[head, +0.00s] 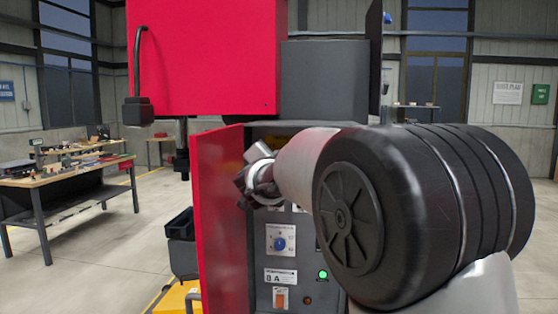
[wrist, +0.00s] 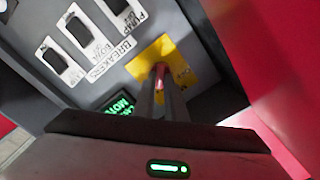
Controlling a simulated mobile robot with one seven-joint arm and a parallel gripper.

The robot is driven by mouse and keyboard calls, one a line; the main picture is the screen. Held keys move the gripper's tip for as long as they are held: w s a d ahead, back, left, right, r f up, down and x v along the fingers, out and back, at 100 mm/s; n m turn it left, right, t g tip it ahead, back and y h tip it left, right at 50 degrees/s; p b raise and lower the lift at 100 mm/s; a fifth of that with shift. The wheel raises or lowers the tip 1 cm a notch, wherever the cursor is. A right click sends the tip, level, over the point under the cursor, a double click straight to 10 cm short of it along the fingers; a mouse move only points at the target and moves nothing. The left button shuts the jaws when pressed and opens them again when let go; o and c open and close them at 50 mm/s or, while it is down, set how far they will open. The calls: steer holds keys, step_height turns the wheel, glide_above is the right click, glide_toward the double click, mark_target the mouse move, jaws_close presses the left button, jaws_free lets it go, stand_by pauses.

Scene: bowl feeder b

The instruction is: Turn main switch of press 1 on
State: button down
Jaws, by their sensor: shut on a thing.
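The main switch shows in the wrist view as a red handle (wrist: 160,83) on a yellow plate (wrist: 147,60) set in a grey panel. My gripper (wrist: 166,95) has its two fingers closed around the handle, which is mostly hidden between them. In the head view my gripper (head: 246,184) reaches into the open grey cabinet of the press, beside the inner face of the red door (head: 216,215). My arm covers much of the panel there. The handle cannot be made out in the head view.
Breaker switches (wrist: 79,29) sit beside the yellow plate, with a green-lit display (wrist: 119,104) near it. Lower on the panel are a blue knob (head: 279,244), a green lit button (head: 323,274) and an orange switch (head: 280,298). A workbench (head: 70,178) stands far left.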

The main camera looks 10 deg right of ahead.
steer(key=c, duration=1.8)
jaws_free()
steer(key=shift+s, duration=0.1)
steer(key=v, duration=1.7)
steer(key=shift+s+r, duration=0.1)
